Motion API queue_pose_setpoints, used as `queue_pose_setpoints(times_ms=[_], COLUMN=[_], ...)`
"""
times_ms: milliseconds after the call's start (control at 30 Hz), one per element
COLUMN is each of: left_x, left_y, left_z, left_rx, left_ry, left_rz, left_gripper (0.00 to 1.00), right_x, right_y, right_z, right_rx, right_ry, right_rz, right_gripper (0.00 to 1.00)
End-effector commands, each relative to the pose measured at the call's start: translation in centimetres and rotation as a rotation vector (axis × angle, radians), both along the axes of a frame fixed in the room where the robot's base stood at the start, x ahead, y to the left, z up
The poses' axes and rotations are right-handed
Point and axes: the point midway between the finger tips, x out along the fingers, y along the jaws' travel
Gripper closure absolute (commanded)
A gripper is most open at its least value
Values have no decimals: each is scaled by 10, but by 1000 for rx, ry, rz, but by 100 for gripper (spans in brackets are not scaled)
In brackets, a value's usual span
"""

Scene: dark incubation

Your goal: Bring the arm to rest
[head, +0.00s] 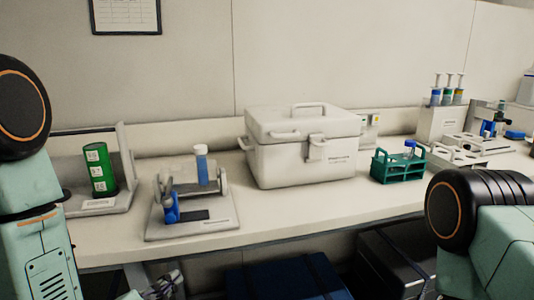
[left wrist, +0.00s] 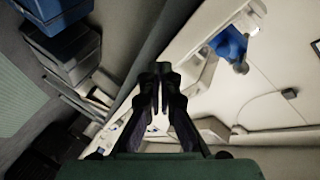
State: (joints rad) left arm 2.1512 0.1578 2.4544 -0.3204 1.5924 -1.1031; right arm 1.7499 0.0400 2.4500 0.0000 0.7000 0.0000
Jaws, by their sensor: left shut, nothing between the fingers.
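My left gripper (left wrist: 158,72) shows in the left wrist view, its dark fingers together and nothing between them. It points past the edge of the bench (left wrist: 150,60), with the floor and dark boxes to the left in that view. In the head view my left arm (head: 38,245) comes in at the left edge, in front of the bench (head: 290,215). My right arm (head: 490,230) shows at the right edge; its gripper is out of the picture.
A blue box (head: 290,280) and a dark case (head: 395,265) lie below the bench.

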Motion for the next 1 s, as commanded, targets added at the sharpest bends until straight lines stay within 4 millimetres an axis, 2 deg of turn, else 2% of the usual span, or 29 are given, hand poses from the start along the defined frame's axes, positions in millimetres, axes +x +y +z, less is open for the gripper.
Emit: queue_pose_setpoints(times_ms=[167,267,367,400,500,600,700,833,1000], left_x=[-31,-64,-110,-132,-186,-234,-265,-281,-283], left_y=[8,14,21,24,29,33,34,34,33], left_z=[-72,-116,-158,-173,-203,-222,-234,-240,-240], left_rx=[-269,-405,-519,-553,-599,-579,-533,-512,-510], left_ry=[378,603,827,912,1088,1211,1275,1307,1310], left_rz=[165,319,519,608,818,954,988,994,994], left_gripper=[100,100,100,100,100,100,100,100,100], right_x=[0,0,0,0,0,0,0,0,0], right_y=[0,0,0,0,0,0,0,0,0], right_z=[0,0,0,0,0,0,0,0,0], right_rx=[0,0,0,0,0,0,0,0,0], right_ry=[0,0,0,0,0,0,0,0,0], right_rz=[0,0,0,0,0,0,0,0,0], right_gripper=[100,100,100,100,100,100,100,100,100])
